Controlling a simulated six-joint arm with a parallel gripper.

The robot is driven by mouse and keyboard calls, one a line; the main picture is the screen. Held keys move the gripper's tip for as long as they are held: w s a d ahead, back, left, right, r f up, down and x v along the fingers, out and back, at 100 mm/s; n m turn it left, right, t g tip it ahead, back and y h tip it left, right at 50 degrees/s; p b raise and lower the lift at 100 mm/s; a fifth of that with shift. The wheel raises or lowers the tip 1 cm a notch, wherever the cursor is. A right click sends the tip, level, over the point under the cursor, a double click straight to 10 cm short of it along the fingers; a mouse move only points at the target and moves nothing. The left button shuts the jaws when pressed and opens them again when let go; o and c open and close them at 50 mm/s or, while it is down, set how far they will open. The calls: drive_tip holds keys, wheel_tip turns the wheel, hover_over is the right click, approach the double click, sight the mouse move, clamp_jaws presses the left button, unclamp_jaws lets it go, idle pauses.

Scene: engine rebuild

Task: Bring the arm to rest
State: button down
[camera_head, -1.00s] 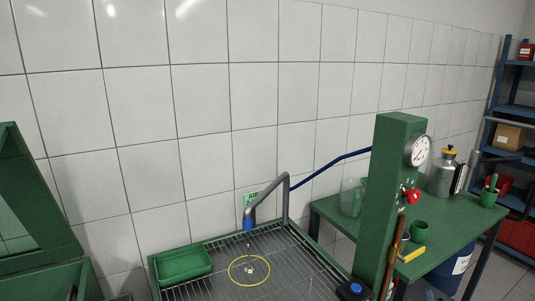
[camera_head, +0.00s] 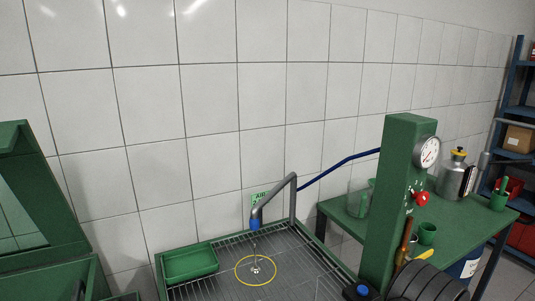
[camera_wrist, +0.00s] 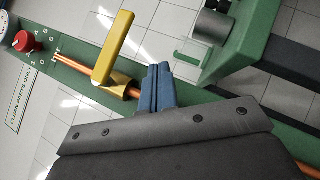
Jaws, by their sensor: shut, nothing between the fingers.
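My gripper (camera_wrist: 158,72) shows in the wrist view with its two blue fingers pressed together and nothing between them. The fingertips are near a yellow lever handle (camera_wrist: 113,50) on a copper pipe (camera_wrist: 70,67); whether they touch it I cannot tell. In the head view a dark ribbed part of my arm (camera_head: 428,284) shows at the bottom right, in front of the green post (camera_head: 392,200). My gripper's fingers are not visible there.
The green post carries a gauge (camera_head: 427,151) and a red knob (camera_head: 422,198). A grated tray (camera_head: 310,270) with a bent grey spout (camera_head: 275,197) stands left of it. A green bench (camera_head: 460,215) behind holds a jar, cups and a metal can (camera_head: 452,178). The tiled wall is clear.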

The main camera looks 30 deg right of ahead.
drive_tip(key=s+a+f+m+g, duration=0.1)
drive_tip(key=s+a+f, duration=0.1)
drive_tip(key=a, duration=0.5)
drive_tip(key=s+a+f+m+g, duration=0.1)
drive_tip(key=s+a+f+m, duration=0.1)
drive_tip(key=s+a, duration=0.3)
drive_tip(key=shift+a+g, duration=0.3)
drive_tip(key=shift+a, duration=0.9)
